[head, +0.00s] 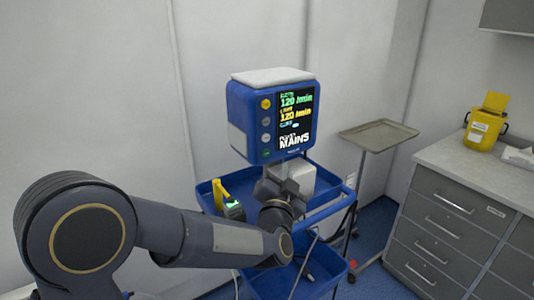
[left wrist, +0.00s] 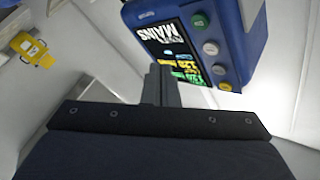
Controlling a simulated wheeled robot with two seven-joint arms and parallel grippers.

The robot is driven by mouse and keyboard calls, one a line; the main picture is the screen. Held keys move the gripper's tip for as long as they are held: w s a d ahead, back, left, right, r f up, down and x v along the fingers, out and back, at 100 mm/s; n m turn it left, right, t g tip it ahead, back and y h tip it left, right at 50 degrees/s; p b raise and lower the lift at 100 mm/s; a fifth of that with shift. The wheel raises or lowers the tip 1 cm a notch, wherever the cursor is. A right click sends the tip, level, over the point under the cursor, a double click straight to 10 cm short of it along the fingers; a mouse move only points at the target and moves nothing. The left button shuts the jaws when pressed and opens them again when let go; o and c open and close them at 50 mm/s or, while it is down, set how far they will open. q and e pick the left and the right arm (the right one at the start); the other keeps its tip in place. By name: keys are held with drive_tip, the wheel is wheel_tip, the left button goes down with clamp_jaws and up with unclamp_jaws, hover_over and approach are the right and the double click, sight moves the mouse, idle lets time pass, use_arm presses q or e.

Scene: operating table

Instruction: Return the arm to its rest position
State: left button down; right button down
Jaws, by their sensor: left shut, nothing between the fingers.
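My left arm comes in from the left in the head view and reaches toward the blue monitor. Its gripper (head: 283,180) is just below the monitor and in front of a white box. In the left wrist view the gripper (left wrist: 159,72) is shut and empty, its fingers pressed together. The blue monitor (head: 238,108) has a lit screen with green and yellow figures and a column of side buttons. It also shows upside down in the left wrist view (left wrist: 229,45), close beyond the fingertips. My right gripper is in neither view.
A blue cart (head: 325,211) stands under the monitor, with a yellow-handled device (head: 221,194) in its tray. A metal tray stand (head: 378,134) is behind to the right. A grey drawer cabinet (head: 440,225) with a yellow bin (head: 484,128) is at far right.

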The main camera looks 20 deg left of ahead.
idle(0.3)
use_arm(q)
drive_tip(key=s+a+f+n+g+h, duration=0.1)
drive_tip(key=s+f+g, duration=0.3)
drive_tip(key=s, duration=0.7)
drive_tip(key=s+a+f+n+g+h, duration=0.2)
drive_tip(key=s+f+n+g+h, duration=0.1)
drive_tip(key=s, duration=0.8)
drive_tip(key=s+a+f+n+g+h, duration=0.2)
drive_tip(key=s+f+g, duration=0.4)
drive_tip(key=s, duration=0.5)
drive_tip(key=shift+a+f+n+g, duration=0.2)
drive_tip(key=shift+f+n+g, duration=0.2)
drive_tip(key=shift+n, duration=0.5)
